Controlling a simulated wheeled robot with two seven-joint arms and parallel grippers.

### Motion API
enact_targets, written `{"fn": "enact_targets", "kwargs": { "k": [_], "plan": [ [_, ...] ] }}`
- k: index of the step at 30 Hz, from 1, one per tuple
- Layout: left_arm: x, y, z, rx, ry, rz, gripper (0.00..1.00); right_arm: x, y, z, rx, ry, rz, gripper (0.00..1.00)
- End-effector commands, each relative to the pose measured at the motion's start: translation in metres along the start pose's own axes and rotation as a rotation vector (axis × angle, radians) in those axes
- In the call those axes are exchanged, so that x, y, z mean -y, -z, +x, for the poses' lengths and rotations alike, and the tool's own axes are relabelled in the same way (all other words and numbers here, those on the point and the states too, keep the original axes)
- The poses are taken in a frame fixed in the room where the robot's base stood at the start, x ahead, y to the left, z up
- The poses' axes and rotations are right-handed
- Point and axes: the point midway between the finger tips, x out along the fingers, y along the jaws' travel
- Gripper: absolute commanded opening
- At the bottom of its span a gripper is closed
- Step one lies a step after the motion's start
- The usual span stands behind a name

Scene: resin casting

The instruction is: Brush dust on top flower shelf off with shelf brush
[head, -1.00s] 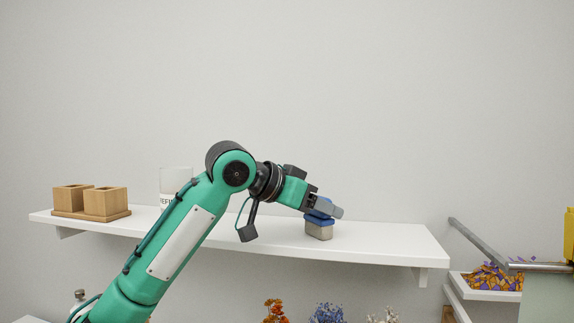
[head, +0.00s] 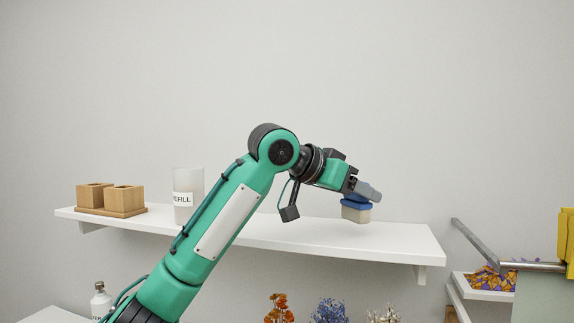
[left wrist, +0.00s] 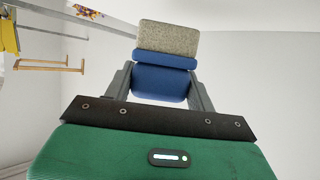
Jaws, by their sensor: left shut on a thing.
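My left gripper (head: 368,193) is shut on the shelf brush (head: 356,215), which has a blue handle and a pale beige block of bristles. In the left wrist view the brush (left wrist: 167,42) sits between the two fingers, bristles pointing away from the gripper. In the head view the bristles face down over the right part of the white top shelf (head: 300,233). I cannot tell whether they touch the shelf. No dust can be made out. My right gripper is not in view.
Two wooden holders (head: 110,198) on a wooden tray and a white container marked REFILL (head: 188,195) stand on the shelf's left part. Dried flowers (head: 328,311) show below. A metal rail (head: 475,243) and a tray of purple and orange pieces (head: 490,281) are at right.

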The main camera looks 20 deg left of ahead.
Motion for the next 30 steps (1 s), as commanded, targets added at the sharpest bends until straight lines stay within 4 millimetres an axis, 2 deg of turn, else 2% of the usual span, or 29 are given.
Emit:
{"fn": "enact_targets", "kwargs": {
  "k": [10, 15, 30],
  "plan": [
    [-0.002, 0.029, -0.017, -0.004, 0.006, -0.002, 0.34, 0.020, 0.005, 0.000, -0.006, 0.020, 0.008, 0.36],
    [-0.003, 0.039, -0.023, -0.003, 0.008, -0.003, 0.34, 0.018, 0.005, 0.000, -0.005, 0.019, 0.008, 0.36],
    [-0.003, 0.042, -0.024, -0.002, 0.009, -0.003, 0.34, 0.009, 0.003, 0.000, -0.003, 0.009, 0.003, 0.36]
  ]
}}
